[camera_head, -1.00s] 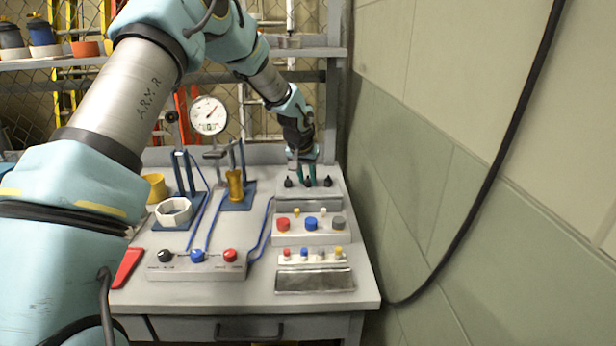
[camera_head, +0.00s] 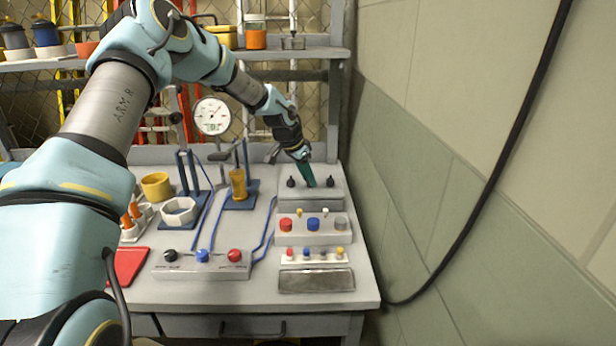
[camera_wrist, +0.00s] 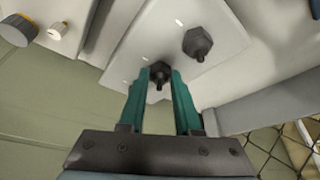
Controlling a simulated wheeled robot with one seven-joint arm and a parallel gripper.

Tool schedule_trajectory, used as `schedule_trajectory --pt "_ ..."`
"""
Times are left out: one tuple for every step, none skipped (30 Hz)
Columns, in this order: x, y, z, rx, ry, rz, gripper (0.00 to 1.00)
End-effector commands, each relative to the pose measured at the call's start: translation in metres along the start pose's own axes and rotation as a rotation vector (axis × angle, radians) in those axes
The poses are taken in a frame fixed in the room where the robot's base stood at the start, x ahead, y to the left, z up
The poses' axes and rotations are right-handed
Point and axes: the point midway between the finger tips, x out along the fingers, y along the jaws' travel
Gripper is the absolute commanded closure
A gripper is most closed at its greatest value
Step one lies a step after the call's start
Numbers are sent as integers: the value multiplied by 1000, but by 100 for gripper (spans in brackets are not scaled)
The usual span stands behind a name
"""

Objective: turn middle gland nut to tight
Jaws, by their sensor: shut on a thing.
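The panel (camera_head: 318,197) at the back right of the bench carries a row of black gland nuts. The left nut (camera_head: 291,182) and the right nut (camera_head: 330,182) stand free on either side of my gripper (camera_head: 309,178). The middle gland nut is hidden behind my fingers in the head view. In the wrist view, my gripper's (camera_wrist: 160,80) two green fingers are closed around the middle gland nut (camera_wrist: 160,69), near their tips. One neighbouring nut (camera_wrist: 197,43) shows beyond the right finger, apart from it. The nut's tightness cannot be read.
In front of the panel stand a box with coloured knobs (camera_head: 313,236) and a smaller knob strip (camera_head: 314,257). A pressure gauge (camera_head: 212,116) and a yellow fitting on a blue stand (camera_head: 238,184) are to the left. A wall with a hanging cable (camera_head: 489,170) bounds the right.

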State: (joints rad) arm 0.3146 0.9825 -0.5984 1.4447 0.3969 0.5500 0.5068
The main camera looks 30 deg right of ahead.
Motion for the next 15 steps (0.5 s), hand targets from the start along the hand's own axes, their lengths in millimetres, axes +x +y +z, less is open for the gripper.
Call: schedule_trajectory --pt "0 0 0 5 -1 2 100" --pt "0 0 0 7 -1 3 100" --pt "0 0 0 8 -1 4 100" --pt "0 0 0 9 -1 4 100" --pt "0 0 1 10 -1 4 100" --pt "0 0 1 10 -1 5 100" --pt "0 0 1 10 -1 5 100" --pt "0 0 1 10 -1 5 100" --pt "0 0 1 10 -1 4 100" --pt "0 0 1 10 -1 4 100" --pt "0 0 1 10 -1 4 100" --pt "0 0 1 10 -2 4 100" --pt "0 0 1 10 -2 4 100" --pt "0 0 1 10 -2 4 66" --pt "0 0 1 9 -2 4 62"
